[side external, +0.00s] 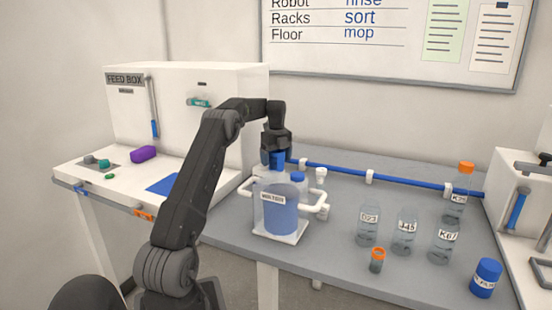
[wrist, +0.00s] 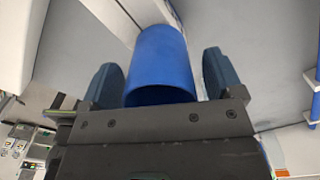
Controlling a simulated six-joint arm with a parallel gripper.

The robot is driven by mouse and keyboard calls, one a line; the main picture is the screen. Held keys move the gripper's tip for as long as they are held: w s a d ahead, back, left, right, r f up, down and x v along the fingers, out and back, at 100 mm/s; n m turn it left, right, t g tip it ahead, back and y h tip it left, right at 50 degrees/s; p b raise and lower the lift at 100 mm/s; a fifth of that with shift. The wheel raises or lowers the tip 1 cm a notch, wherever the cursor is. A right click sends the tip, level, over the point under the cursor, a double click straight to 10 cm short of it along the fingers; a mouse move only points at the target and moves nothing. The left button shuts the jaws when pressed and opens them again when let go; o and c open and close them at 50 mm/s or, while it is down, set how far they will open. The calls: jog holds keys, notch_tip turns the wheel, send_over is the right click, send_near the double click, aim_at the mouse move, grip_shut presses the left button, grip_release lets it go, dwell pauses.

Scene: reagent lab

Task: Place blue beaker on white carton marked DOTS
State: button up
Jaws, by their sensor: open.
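The blue beaker (wrist: 160,62) shows in the wrist view as a blue cylinder between the two fingers of my gripper (wrist: 161,72). A gap shows on each side of it, so my gripper is open around it. In the side view my gripper (side external: 277,158) points down just above and behind a clear jug, with a blue patch between its fingers. I cannot tell how much of that patch is beaker and how much is finger. No carton with a readable DOTS mark shows in either view.
The clear jug (side external: 259,215) with white handles and blue inside stands close below my gripper. A blue rail (side external: 410,182) crosses the bench. Several labelled bottles (side external: 404,235), an orange-topped vial (side external: 377,262) and a blue canister (side external: 486,278) stand right. The feed box (side external: 225,95) stands left.

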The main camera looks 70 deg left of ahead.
notch_tip(320, 180, up, 7)
jog(key=w+d+r+n+t+y, duration=0.15)
jog(key=d+r, duration=0.25)
jog(key=d, duration=0.4)
jog(key=w+d+r+n+h, duration=0.1)
jog(key=w+d+r+n, duration=0.15)
jog(key=d+r, duration=0.35)
jog(key=s+d+r+n+t, duration=0.1)
jog(key=d+n, duration=0.1)
jog(key=d, duration=0.6)
jog(key=s+d+n, duration=0.2)
jog(key=d, duration=0.7)
jog(key=s+d+f+n+t, duration=0.1)
jog(key=s+d+f+n, duration=0.3)
jog(key=s+d, duration=0.5)
jog(key=s+d+f+n+t, duration=0.2)
jog(key=s+d+f, duration=0.3)
jog(key=s+d, duration=0.4)
jog(key=shift+d+n, duration=0.25)
jog(key=shift+n, duration=0.65)
